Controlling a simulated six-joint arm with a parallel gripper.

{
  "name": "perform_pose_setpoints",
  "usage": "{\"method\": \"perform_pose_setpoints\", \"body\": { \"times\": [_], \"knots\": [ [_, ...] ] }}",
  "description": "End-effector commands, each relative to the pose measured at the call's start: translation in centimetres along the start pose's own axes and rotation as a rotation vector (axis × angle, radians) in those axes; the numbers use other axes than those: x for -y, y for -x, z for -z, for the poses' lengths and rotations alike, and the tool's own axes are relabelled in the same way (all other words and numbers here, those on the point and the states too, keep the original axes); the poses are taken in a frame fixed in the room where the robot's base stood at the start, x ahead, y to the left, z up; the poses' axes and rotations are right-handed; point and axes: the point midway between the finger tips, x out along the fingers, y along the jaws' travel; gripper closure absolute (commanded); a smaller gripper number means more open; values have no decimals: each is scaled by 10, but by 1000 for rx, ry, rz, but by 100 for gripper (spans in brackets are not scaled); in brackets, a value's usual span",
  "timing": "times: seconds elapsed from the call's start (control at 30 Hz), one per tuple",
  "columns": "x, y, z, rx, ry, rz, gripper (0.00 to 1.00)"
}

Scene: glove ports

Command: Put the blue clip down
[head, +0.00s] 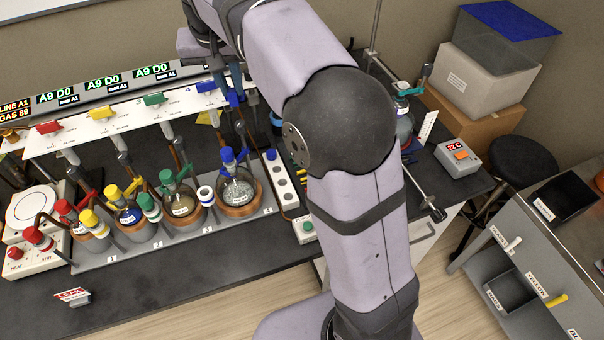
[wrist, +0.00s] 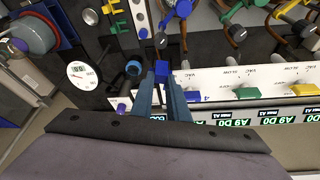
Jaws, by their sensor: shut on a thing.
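My gripper (wrist: 162,82) points down over the bench, near the right end of the white valve rail. Its two fingers are shut on a small blue piece, the blue clip (wrist: 161,68), held at the fingertips. In the head view the blue clip (head: 233,98) shows just below the gripper (head: 230,85), beside the blue valve handle (head: 207,87). It appears above the blue-capped flask (head: 238,188). I cannot tell whether the clip touches anything besides the fingers.
The white valve rail (head: 100,132) carries red, yellow, green and blue handles. Several capped flasks with hoses stand in a grey rack (head: 185,238) in front. A narrow white-dotted strip (head: 281,184) lies right of them. The dark bench front (head: 150,293) is mostly clear.

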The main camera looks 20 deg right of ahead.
Motion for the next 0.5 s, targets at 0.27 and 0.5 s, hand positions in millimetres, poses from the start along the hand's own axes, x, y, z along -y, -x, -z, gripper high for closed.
{"method": "perform_pose_setpoints", "body": {
  "times": [0.27, 0.5],
  "knots": [
    [-44, -10, 51, 10, -49, -16, 100],
    [-86, -13, 78, 18, -81, -28, 100]
  ]
}}
